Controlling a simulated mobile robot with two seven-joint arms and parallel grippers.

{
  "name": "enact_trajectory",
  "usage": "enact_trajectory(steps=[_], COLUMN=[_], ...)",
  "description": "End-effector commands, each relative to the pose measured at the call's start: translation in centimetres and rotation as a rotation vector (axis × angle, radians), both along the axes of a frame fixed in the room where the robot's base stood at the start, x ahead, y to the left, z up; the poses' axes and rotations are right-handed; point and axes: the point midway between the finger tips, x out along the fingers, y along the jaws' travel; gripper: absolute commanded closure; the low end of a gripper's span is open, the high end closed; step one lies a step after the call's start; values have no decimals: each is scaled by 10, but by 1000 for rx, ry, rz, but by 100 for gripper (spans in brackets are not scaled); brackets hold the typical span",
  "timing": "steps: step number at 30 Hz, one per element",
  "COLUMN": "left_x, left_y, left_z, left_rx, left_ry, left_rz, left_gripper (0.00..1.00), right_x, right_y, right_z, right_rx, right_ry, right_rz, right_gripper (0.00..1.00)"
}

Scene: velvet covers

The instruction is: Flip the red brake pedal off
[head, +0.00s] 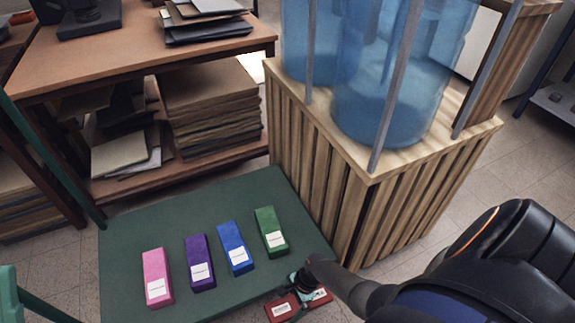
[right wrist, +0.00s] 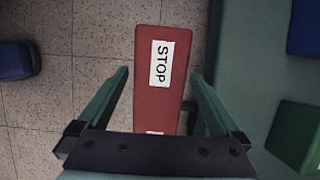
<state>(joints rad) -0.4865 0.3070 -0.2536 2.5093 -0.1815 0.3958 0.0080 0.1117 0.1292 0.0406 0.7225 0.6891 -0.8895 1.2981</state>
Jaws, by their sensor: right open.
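The red brake pedal (head: 281,309) is a flat red block with white labels at the near right edge of the green platform. In the right wrist view the pedal (right wrist: 150,105) runs lengthwise between my fingers, and its upper label reads STOP. My right gripper (head: 304,289) is over the pedal and hides part of it. In the right wrist view this gripper (right wrist: 160,74) is open, with one finger on each side of the pedal and a gap at the left finger. Whether the right finger touches it I cannot tell.
Pink (head: 157,277), purple (head: 200,262), blue (head: 235,247) and green (head: 271,231) blocks lie in a row on the green platform (head: 125,240). A slatted wooden cabinet (head: 345,205) with blue water bottles stands right behind. A desk (head: 130,50) with stacked papers stands behind left.

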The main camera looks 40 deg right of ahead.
Motion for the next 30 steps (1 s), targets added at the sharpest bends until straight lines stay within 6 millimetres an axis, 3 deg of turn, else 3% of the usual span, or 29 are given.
enact_trajectory(steps=[9,17,22,30], left_x=[-3,-4,4,11], left_y=[2,8,10,10], left_z=[54,84,80,68], left_rx=[18,43,45,50], left_ry=[-38,-71,-18,22], left_rz=[15,61,82,92], left_gripper=[50,50,50,50], right_x=[-5,-9,-11,-11], right_y=[-22,-38,-44,-45], right_z=[59,95,106,108], right_rx=[-2,-1,0,0], right_ry=[0,-2,0,-1], right_rz=[0,-1,-1,-1], right_gripper=[0,0,0,0])
